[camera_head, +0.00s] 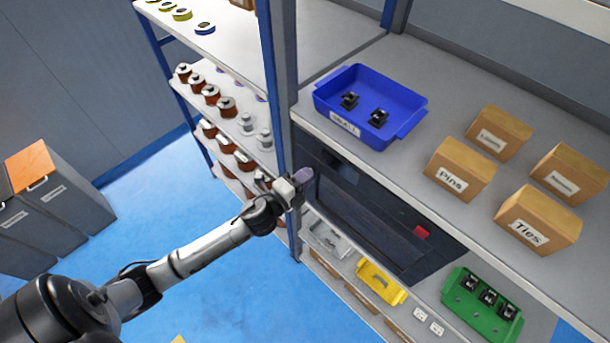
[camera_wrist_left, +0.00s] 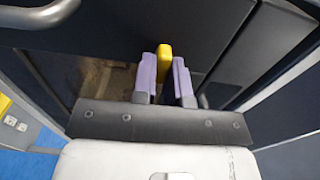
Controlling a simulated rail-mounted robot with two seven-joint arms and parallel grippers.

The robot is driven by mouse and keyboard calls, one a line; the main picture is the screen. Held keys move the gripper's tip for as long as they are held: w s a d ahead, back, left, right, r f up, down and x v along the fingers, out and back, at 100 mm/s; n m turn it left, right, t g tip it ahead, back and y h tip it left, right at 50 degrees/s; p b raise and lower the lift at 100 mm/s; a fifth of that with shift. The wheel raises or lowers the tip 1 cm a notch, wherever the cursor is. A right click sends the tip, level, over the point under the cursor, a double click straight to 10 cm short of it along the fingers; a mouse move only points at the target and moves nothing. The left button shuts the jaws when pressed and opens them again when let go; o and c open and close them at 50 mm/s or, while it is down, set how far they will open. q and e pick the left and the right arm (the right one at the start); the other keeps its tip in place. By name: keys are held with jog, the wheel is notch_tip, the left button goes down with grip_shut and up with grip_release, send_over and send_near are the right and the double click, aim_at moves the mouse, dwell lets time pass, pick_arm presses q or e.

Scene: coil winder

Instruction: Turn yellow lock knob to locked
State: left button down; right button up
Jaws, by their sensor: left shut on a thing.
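The yellow lock knob (camera_wrist_left: 164,64) is on the front of a dark machine. In the left wrist view it stands upright between the two purple fingers of my left gripper (camera_wrist_left: 164,84), which is shut on it. In the head view my left gripper (camera_head: 302,177) is at the left end of the machine front (camera_head: 365,215), and the knob is hidden behind the fingers. I cannot tell from these frames whether the knob is at its locked position. My right gripper is not in view.
Above the machine, a shelf holds a blue bin (camera_head: 370,105) and several cardboard boxes (camera_head: 460,170). Below are a yellow tray (camera_head: 381,283) and a green tray (camera_head: 481,308). A blue rack post (camera_head: 279,100) stands close to my left gripper. Spool shelves (camera_head: 220,120) are at left.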

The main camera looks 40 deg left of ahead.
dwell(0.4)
pick_arm(q)
jog(key=c, duration=1.2)
grip_release()
jog(key=shift+o, duration=0.2)
jog(key=shift+s, duration=0.1)
jog(key=s+b, duration=0.2)
jog(key=s, duration=1.1)
jog(key=shift+s+a, duration=0.3)
jog(key=shift+a, duration=0.15)
